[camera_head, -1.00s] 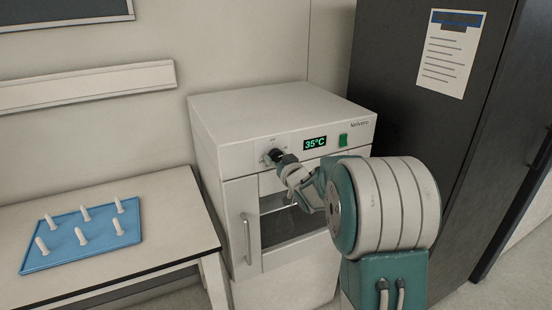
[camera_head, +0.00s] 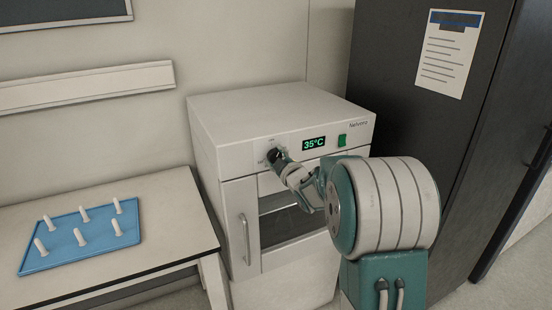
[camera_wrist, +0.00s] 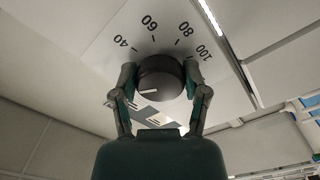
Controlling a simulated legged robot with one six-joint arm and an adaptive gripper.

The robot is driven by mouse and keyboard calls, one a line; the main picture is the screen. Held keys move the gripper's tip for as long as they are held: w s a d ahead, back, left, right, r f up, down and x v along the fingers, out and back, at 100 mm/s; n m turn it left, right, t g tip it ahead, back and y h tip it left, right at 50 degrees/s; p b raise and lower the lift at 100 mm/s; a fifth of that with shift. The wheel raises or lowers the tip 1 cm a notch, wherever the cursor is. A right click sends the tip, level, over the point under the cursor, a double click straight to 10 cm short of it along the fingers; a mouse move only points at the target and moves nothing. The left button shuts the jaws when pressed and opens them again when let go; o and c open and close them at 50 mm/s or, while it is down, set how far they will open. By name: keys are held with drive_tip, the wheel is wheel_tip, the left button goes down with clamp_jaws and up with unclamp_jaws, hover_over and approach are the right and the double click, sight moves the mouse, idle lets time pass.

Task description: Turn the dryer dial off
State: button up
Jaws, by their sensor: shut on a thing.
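The white dryer (camera_head: 285,107) stands against the wall, its green display (camera_head: 314,143) reading 35°C. Its black dial (camera_head: 273,155) is at the left of the front panel, partly covered by my gripper (camera_head: 280,160). In the wrist view the round dial (camera_wrist: 158,72) sits between the fingers of my gripper (camera_wrist: 160,79), which is shut on it from both sides. The dial's white pointer line points to the left, below the 40 mark. Marks 40, 60, 80 and 100 show around it.
A green switch (camera_head: 342,140) is right of the display. The dryer door has a window and a vertical handle (camera_head: 246,238). A table with a blue tray (camera_head: 78,262) of white pegs is at left. A dark cabinet (camera_head: 425,120) stands close at right.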

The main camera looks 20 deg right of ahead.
drive_tip(key=n, duration=0.5)
drive_tip(key=shift+f, duration=0.15)
drive_tip(key=shift+f+n, duration=0.1)
drive_tip(key=shift+n, duration=0.2)
idle(0.3)
drive_tip(key=o, duration=1)
drive_tip(key=shift+o, duration=0.7)
drive_tip(key=shift+a, duration=0.1)
drive_tip(key=shift+r, duration=0.2)
drive_tip(key=s, duration=1.1)
drive_tip(key=shift+s+d, duration=0.4)
drive_tip(key=shift+d, duration=0.05)
drive_tip(key=shift+f, duration=0.1)
